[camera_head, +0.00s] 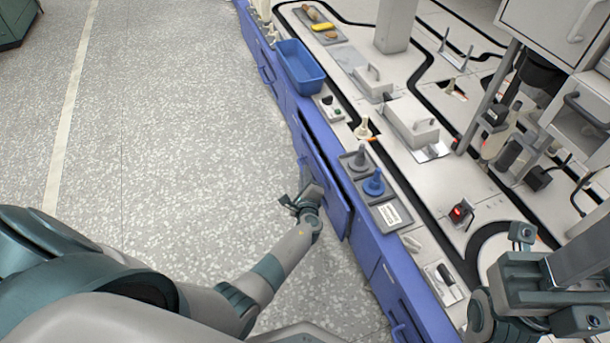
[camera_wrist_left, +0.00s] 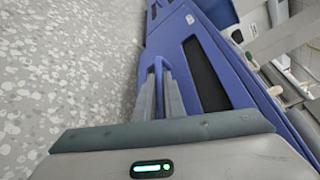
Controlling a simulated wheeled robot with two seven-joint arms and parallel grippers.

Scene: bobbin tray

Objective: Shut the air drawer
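The air drawer's blue front (camera_head: 335,198) stands out from the blue bench side, with a dark gap behind its top edge. In the left wrist view the drawer front (camera_wrist_left: 232,72) shows beside a dark opening, and its blue handle (camera_wrist_left: 158,68) sticks out to the left. My left gripper (camera_head: 301,197) is at the outer face of the drawer front. Its grey fingers (camera_wrist_left: 163,98) lie close along both sides of the handle. Whether they press on it is unclear. My right gripper (camera_head: 545,290) is over the bench at the lower right, its fingertips not clear.
A blue bin (camera_head: 301,66) stands on the bench edge. A grey tray (camera_head: 392,214) with a blue knobbed piece (camera_head: 374,183) sits above the drawer. Another blue drawer (camera_head: 400,305) is nearer me. The speckled floor (camera_head: 190,140) left of the bench is clear.

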